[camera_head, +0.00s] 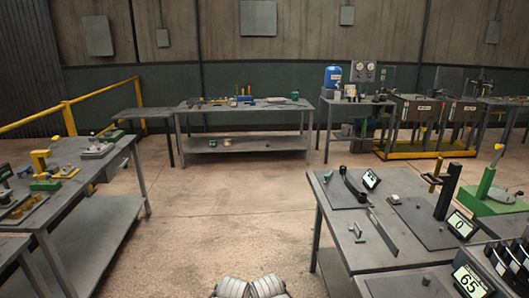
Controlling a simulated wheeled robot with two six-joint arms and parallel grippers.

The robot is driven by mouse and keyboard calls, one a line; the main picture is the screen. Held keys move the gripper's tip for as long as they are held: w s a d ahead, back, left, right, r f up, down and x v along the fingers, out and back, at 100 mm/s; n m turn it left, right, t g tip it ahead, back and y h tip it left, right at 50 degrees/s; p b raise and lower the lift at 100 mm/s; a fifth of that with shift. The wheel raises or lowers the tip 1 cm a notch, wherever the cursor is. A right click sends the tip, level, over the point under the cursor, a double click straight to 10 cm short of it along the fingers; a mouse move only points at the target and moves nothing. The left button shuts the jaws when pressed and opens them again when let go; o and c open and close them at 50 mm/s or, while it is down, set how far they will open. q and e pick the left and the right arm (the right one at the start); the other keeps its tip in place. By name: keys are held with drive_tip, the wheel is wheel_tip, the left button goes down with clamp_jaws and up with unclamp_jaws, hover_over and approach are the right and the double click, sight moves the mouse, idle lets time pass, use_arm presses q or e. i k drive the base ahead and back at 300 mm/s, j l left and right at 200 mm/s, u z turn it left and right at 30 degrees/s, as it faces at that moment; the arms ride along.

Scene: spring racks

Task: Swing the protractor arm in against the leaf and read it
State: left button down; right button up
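The protractor arm and the leaf cannot be told apart with certainty at this distance. On the right-hand grey table (335,226), a dark curved piece (352,187) stands beside a small tilted display (371,178). A thin dark strip (382,232) stands on edge nearer to me. Further right, a dark upright post (446,192) with a brownish handle (434,176) beside it stands on a dark plate, next to a display (462,224) reading 0. Neither gripper shows clearly; only two pale, ribbed parts, probably mine, show at the bottom edge.
A display reading 65 (470,282) stands at the near right, beside a row of dark upright plates (508,262). A green fixture (490,195) is behind. A left bench (80,175) holds several fixtures; a back bench (245,108) holds tools. The floor between is clear.

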sight(326, 176)
drive_tip(key=i+z, duration=0.2)
drive_tip(key=i, duration=0.35)
drive_tip(key=i+j+z, duration=0.15)
drive_tip(key=i, duration=0.35)
drive_tip(key=i+j+z, duration=0.2)
drive_tip(key=i, duration=0.3)
drive_tip(key=i+j+z, duration=0.3)
drive_tip(key=i, duration=0.15)
drive_tip(key=i+j+z, duration=0.35)
drive_tip(key=i+j, duration=0.1)
